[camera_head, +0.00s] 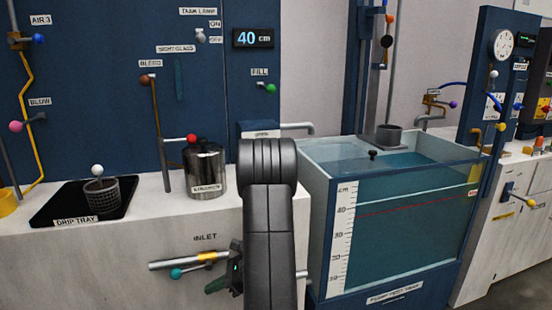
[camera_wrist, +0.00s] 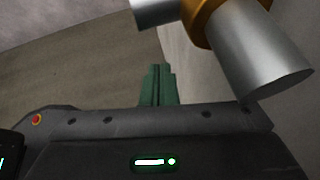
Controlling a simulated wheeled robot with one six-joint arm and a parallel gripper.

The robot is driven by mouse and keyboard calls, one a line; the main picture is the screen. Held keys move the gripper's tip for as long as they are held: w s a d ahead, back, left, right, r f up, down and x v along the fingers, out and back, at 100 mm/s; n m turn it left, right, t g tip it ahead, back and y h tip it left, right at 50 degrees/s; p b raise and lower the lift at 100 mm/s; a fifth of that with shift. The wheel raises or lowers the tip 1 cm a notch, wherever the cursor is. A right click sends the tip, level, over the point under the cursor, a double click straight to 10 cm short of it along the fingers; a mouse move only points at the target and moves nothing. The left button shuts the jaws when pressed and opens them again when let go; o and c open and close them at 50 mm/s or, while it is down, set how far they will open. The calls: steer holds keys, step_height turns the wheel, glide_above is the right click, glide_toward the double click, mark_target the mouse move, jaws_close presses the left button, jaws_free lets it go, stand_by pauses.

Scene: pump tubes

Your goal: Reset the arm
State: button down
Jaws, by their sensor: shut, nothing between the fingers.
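My gripper (camera_head: 213,288) shows in the head view low in the middle, just left of my dark arm, which reaches down in front of the counter. Its green fingers (camera_wrist: 158,84) are together and empty in the wrist view. They are below and beside the inlet pipe (camera_head: 185,262), apart from it as far as I can tell. The metal pipe with its brass collar also crosses the upper right of the wrist view (camera_wrist: 265,62). The teal valve knob (camera_head: 176,273) is left of my gripper. Part of my gripper is hidden behind my arm.
The glass pump test tank (camera_head: 400,245) with teal water stands close to the right of my arm. On the counter (camera_head: 110,262) are a drip tray (camera_head: 55,202) with a basket (camera_head: 102,198) and a metal pot (camera_head: 206,168). The blue panel (camera_head: 110,100) stands behind.

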steer(key=w+d+r+t+h+p, duration=0.1)
steer(key=d+r+h+p, duration=0.3)
steer(key=d+r, duration=0.4)
steer(key=d+h, duration=0.1)
steer(key=d, duration=0.2)
steer(key=shift+w, duration=0.15)
steer(key=shift+d, duration=0.15)
stand_by(0.4)
